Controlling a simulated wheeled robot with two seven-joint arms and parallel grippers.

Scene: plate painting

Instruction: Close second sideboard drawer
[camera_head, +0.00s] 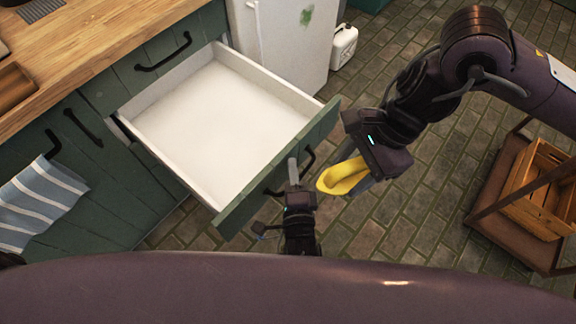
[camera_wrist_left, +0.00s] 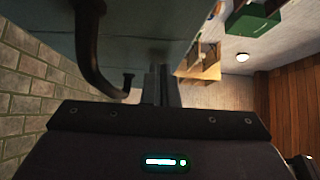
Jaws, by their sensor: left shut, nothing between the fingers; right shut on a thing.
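The sideboard drawer (camera_head: 205,112) is pulled out, below a closed upper drawer (camera_head: 150,68). Its inside is white and empty. Its green front (camera_head: 240,208) carries a black handle (camera_head: 308,157), which also shows at the left of the left wrist view (camera_wrist_left: 88,45). My left gripper (camera_head: 293,170) is shut and empty at the drawer front, beside the handle. In the left wrist view its fingers (camera_wrist_left: 161,85) point along the green panel; I cannot tell whether they touch it. My right gripper (camera_head: 350,182) is shut on a yellow curved object (camera_head: 340,178), right of the drawer.
A wooden countertop (camera_head: 85,35) tops the green sideboard. A striped towel (camera_head: 42,200) hangs at left. A white cabinet (camera_head: 290,45) and white canister (camera_head: 343,46) stand behind the drawer. A brown stand with a wooden crate (camera_head: 540,190) is at right. Tiled floor is clear between.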

